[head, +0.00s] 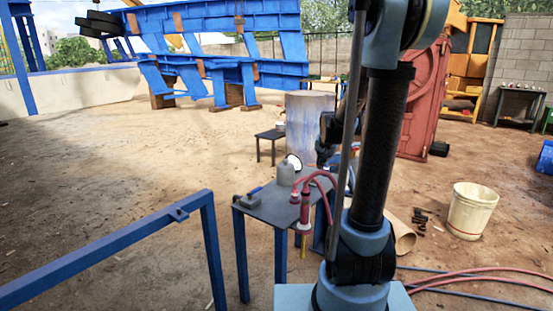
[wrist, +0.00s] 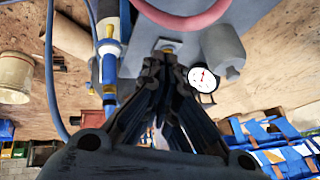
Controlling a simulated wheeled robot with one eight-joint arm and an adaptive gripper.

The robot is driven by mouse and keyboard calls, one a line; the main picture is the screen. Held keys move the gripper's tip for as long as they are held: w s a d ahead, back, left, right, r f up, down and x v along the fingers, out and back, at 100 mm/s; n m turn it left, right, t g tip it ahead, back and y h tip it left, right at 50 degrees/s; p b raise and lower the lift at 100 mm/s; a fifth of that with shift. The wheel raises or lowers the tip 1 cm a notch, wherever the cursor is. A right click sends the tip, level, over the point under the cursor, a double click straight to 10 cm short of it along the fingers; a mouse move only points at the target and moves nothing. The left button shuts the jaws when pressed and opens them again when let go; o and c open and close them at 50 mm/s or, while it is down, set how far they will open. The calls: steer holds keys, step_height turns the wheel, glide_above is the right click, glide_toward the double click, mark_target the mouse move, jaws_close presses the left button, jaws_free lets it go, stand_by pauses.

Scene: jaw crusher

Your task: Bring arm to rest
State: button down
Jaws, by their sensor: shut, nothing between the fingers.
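On that table are a grey cylinder (head: 285,172), a round white gauge (head: 294,162) and a red hose (head: 318,175). The gauge also shows in the wrist view (wrist: 203,79), right of the fingers.
A blue rail (head: 110,250) stands at front left. A dark stool (head: 270,135) and a grey drum (head: 308,120) stand behind the table. Large blue steelwork (head: 210,50) is at the back. Open dirt ground lies left.

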steer(key=s+f+n+g, duration=0.2)
steer(key=s+f+n, duration=0.1)
steer(key=s, duration=1.5)
steer(key=s+f+n+g, duration=0.2)
steer(key=s+f, duration=0.1)
steer(key=s, duration=1.5)
steer(key=shift+s+a+f+n, duration=0.25)
steer(key=shift+f+n, duration=0.05)
steer(key=shift+n, duration=0.1)
